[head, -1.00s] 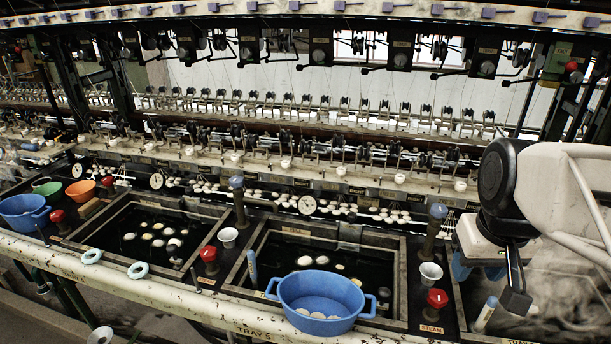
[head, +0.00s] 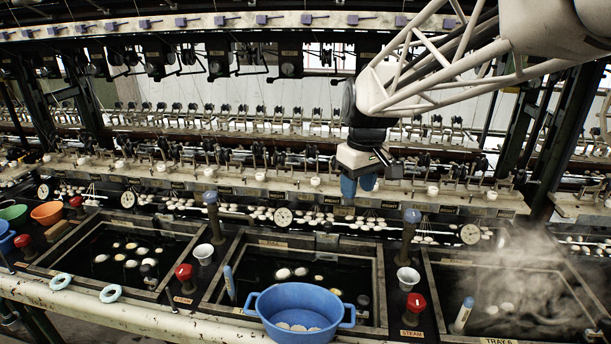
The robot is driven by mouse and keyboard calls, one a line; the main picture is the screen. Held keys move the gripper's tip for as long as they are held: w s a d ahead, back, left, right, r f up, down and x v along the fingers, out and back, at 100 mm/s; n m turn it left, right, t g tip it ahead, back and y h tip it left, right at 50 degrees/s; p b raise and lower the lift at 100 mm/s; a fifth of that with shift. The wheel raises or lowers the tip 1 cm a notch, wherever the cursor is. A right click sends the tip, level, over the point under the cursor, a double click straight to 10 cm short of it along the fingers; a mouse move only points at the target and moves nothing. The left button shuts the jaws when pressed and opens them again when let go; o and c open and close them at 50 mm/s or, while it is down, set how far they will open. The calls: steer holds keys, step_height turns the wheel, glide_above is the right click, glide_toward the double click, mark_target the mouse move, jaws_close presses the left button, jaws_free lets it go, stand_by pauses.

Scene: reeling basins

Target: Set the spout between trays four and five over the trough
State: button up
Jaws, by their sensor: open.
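The post with a blue-grey cap (head: 211,200) stands between the left basin (head: 50,262) and the middle basin (head: 215,285), which I take as trays four and five. A dark arm seems to run from it along the back of the middle basin, but its outlet is too dark to make out. I cannot pick out the trough with certainty; a long ledge runs behind the basins. My gripper (head: 358,187) has blue fingertips, points down and is open and empty. In the picture it is above the middle basin's back edge, to the right of the post and apart from it.
A blue two-handled tub (head: 298,306) sits on the middle basin's front edge. A second capped post (head: 411,220) stands right of that basin. White cups (head: 203,253) and red knobs (head: 184,273) stand between basins. Steam rises over the right basin, labelled TRAY 6 (head: 498,341).

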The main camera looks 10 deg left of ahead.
steer(key=w+a+f+n+g, duration=0.1)
steer(key=w+a+f+n, duration=0.1)
steer(key=w+a, duration=0.45)
steer(key=w+a+f+n, duration=0.2)
steer(key=w+a+f, duration=0.15)
steer(key=a, duration=0.55)
steer(key=n+g, duration=0.1)
steer(key=n, duration=0.4)
glide_toward(231, 217)
steer(key=shift+w+d+f+h, duration=0.25)
steer(key=shift+w+d+h, duration=0.05)
steer(key=shift+w+d, duration=0.35)
steer(key=shift+s+f, duration=0.1)
steer(key=shift+f, duration=0.05)
steer(key=shift+s+f, duration=0.25)
steer(key=shift+f, duration=1)
steer(key=shift+s+f, duration=0.25)
steer(key=shift+f, duration=0.95)
steer(key=shift+s+f, duration=0.25)
steer(key=shift+f, duration=1)
jaws_close()
